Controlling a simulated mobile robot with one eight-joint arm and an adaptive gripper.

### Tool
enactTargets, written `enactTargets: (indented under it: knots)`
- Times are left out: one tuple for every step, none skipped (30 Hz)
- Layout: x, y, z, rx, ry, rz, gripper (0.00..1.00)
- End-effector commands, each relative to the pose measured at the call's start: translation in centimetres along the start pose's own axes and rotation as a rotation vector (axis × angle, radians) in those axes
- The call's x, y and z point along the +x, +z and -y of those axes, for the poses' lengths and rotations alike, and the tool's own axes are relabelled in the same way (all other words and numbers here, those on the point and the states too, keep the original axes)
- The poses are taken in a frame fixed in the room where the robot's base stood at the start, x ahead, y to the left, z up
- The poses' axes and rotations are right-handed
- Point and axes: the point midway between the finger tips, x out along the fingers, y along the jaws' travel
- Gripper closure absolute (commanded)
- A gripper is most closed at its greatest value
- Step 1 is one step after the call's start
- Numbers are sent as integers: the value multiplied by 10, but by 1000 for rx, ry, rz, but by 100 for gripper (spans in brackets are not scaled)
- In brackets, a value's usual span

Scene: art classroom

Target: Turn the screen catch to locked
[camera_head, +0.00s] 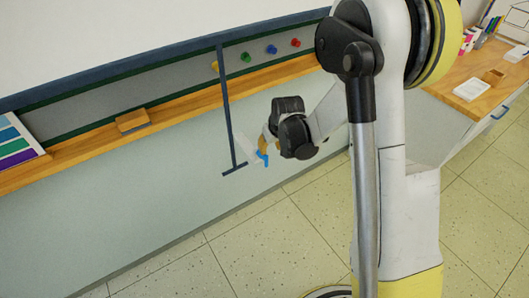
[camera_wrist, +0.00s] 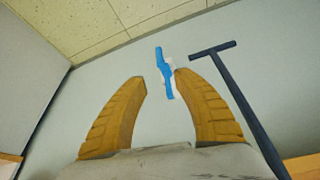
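The screen catch shows as a blue lever (camera_head: 262,158) on a pale backing at the wall panel, partly hidden by my gripper in the head view. In the wrist view the blue lever (camera_wrist: 164,75) runs nearly upright in the picture, with white edges behind it. My gripper (camera_wrist: 160,77) is open, with its two orange fingers apart. The lever shows in the gap between the fingertips, nearer the right one. Whether a finger touches it I cannot tell. In the head view my gripper (camera_head: 262,147) is right at the catch, and its fingers are mostly hidden.
A dark T-shaped bar (camera_head: 229,110) hangs just left of the catch; in the wrist view this bar (camera_wrist: 240,95) is close to the right finger. Above runs a wooden ledge (camera_head: 190,101) with an eraser (camera_head: 132,121). A wooden counter (camera_head: 450,85) stands right. The floor is clear.

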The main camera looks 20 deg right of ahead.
Motion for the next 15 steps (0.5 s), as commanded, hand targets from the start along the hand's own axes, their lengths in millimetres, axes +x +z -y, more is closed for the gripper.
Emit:
enactTargets:
  knots:
    - [6,1,0,0,0,1,64]
    - [9,1,0,0,0,1,64]
    - [15,1,0,-1,-1,1,64]
    - [20,1,0,0,-1,1,64]
    - [25,1,0,0,-1,1,64]
    - [33,1,0,0,-1,1,64]
    - [40,1,0,0,-1,1,64]
    - [46,1,0,0,-1,1,64]
    - [55,1,0,0,-1,1,64]
    - [61,2,0,0,-1,0,64]
    - [67,1,0,0,-1,0,64]
    - [74,1,0,0,-1,0,64]
    - [80,1,0,0,-1,0,64]
    - [84,1,0,0,-1,0,64]
    - [90,1,0,0,-1,0,64]
